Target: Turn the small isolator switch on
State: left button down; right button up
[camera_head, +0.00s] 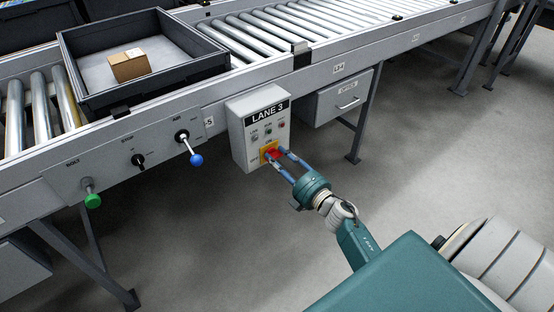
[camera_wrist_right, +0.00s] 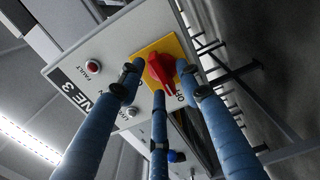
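The isolator switch is a red rotary handle (camera_wrist_right: 161,70) on a yellow plate (camera_wrist_right: 178,46), low on the front of a grey box marked LANE 3 (camera_head: 253,150). In the head view the red handle (camera_head: 272,153) is partly covered by my right gripper (camera_head: 276,157). Its blue fingers reach to the handle. In the wrist view my right gripper (camera_wrist_right: 161,85) has its fingers spread around the handle, with gaps beside it; I cannot tell if any finger touches it. The handle's narrow end points down toward partly hidden lettering. My left gripper is not in view.
The box hangs on the conveyor's side rail (camera_head: 330,72). A black tray (camera_head: 150,95) holds a carton (camera_head: 129,66).

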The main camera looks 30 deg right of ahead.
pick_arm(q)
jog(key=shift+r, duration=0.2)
pick_arm(e)
jog(key=shift+w, duration=0.4)
grip_shut()
